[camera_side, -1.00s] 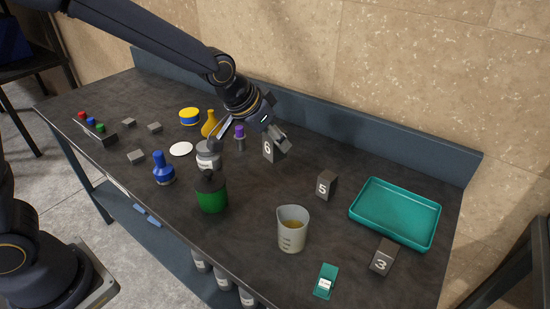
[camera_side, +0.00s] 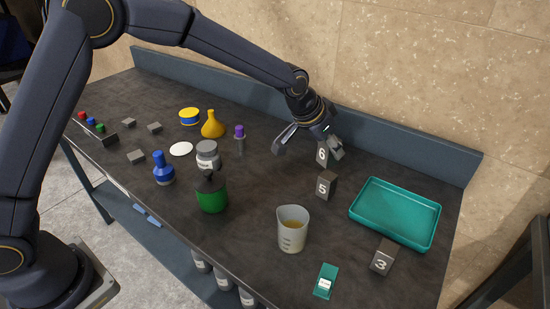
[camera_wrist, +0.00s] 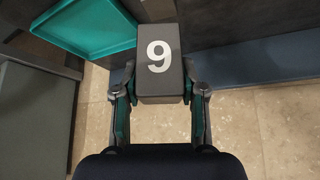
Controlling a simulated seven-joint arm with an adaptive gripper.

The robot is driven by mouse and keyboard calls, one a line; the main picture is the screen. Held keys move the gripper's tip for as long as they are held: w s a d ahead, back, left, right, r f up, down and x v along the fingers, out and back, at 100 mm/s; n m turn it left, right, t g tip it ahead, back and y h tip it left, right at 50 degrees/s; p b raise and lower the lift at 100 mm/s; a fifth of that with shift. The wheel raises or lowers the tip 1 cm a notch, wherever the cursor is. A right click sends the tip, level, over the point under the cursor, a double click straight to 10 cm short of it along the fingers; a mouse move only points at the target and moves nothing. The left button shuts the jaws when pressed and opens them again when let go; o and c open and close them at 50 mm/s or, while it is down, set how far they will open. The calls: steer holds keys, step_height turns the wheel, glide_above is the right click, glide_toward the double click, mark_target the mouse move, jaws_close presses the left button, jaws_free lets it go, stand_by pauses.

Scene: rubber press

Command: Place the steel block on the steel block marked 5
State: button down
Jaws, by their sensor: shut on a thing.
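My gripper (camera_side: 309,149) is shut on a dark grey steel block (camera_side: 321,154) whose face reads 6 in the side view. In the wrist view the held block (camera_wrist: 160,65) sits between the two fingers, and its figure looks like a 9. The steel block marked 5 (camera_side: 326,186) stands on the table. In the side view the held block appears just above block 5, with its lower edge near block 5's top. I cannot tell whether they touch or how well they line up. Block 5 cannot be made out in the wrist view.
A teal tray (camera_side: 368,212) lies right of block 5, with a block marked 3 (camera_side: 384,257) in front of it. A beaker (camera_side: 292,232) stands in front of block 5. Bottles and jars fill the left. A raised rim (camera_side: 400,152) runs along the back.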

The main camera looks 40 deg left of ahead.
mark_target(331, 160)
steer(key=shift+w+d+f, duration=0.2)
steer(key=shift+w+f, duration=0.4)
steer(key=shift+w, duration=0.05)
steer(key=shift+w+f, duration=0.1)
steer(key=shift+f, duration=1.5)
steer(key=shift+f, duration=0.15)
steer(key=c, duration=0.7)
jaws_free()
steer(key=shift+f, duration=0.15)
steer(key=shift+o, duration=0.2)
